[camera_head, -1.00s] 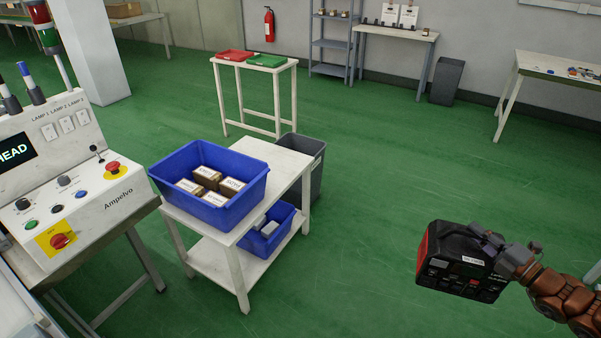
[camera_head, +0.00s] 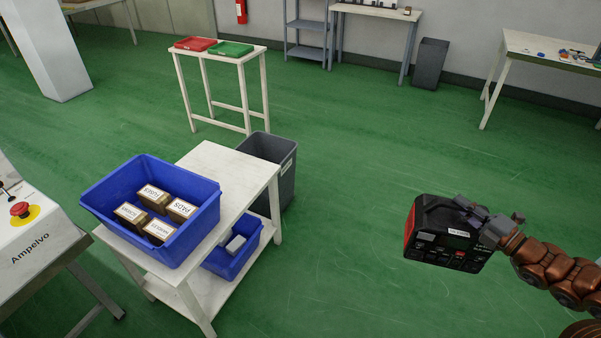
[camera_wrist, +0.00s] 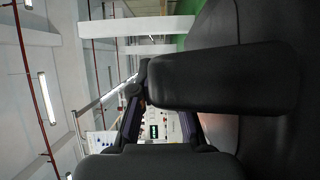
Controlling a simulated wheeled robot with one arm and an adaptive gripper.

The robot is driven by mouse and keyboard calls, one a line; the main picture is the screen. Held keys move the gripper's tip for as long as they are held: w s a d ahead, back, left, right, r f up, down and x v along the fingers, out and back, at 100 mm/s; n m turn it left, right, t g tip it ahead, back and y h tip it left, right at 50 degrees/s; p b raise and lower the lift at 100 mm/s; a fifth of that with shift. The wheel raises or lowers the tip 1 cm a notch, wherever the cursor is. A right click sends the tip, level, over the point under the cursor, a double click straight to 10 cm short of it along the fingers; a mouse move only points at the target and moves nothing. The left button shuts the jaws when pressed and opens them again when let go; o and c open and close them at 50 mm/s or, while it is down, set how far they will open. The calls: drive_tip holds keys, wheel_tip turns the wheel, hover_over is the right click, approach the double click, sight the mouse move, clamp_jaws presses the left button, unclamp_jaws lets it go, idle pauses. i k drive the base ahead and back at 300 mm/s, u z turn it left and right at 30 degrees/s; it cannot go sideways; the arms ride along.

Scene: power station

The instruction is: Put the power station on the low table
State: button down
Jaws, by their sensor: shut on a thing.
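The power station (camera_head: 440,240) is a black box with red end trim and a handle on top. It hangs in the air over the green floor at the right of the head view. My gripper (camera_head: 470,208) is shut on its top handle. In the wrist view a dark body, seemingly the power station (camera_wrist: 285,90), fills the right side, with dark finger parts in front of it. I cannot tell for certain which table is the low table. A white two-level table (camera_head: 215,165) stands left of the power station, apart from it.
A blue crate (camera_head: 208,222) with several boxes covers the front of the white table's top; its back part is bare. A grey bin (camera_head: 285,180) stands behind it. A tall stand (camera_head: 258,95) holds red and green trays. A control console (camera_head: 25,245) is at left. The floor between is clear.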

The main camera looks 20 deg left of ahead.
sight(218, 172)
drive_tip(key=i, duration=2.85)
drive_tip(key=u, duration=3.55)
